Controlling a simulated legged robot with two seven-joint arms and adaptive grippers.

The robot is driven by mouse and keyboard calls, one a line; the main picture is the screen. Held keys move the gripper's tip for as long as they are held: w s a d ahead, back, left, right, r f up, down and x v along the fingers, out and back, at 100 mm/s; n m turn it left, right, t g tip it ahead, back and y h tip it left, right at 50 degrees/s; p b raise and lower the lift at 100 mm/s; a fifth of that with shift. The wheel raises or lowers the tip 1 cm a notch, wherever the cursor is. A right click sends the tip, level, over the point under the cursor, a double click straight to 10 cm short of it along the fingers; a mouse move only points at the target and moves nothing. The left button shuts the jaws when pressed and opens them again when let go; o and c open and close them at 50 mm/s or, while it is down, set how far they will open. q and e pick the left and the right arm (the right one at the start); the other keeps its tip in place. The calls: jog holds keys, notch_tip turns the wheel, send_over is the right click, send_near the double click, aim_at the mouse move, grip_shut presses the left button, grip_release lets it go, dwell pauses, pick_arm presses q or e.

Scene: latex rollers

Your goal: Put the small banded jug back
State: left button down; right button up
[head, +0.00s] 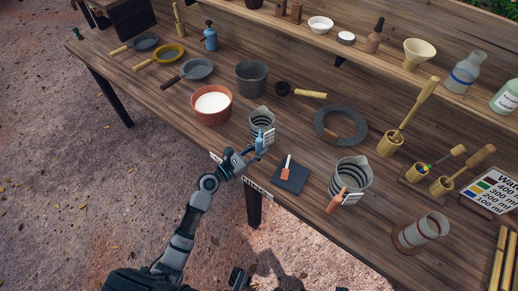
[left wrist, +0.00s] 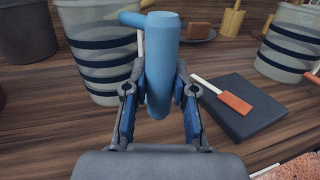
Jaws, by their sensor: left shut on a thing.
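The small banded jug (head: 262,119) is pale grey with dark bands and a blue handle. It stands upright near the front edge of the workbench; I cannot tell if its base touches the wood. My left gripper (head: 259,149) is shut on its blue handle (left wrist: 160,65). In the left wrist view the handle stands between the two fingers, with the jug body (left wrist: 98,62) behind and to the left. A larger banded jug (head: 351,173) with an orange handle stands to the right.
A dark square pad (head: 299,184) with an orange-ended spatula lies just right of the gripper. A clear cup (head: 428,226) stands at the right.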

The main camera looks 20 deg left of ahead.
pick_arm(q)
jog(key=shift+f, duration=0.25)
jog(key=shift+f+b, duration=0.4)
jog(key=c, duration=0.9)
grip_release()
jog(key=shift+r, duration=0.1)
jog(key=shift+o, duration=0.2)
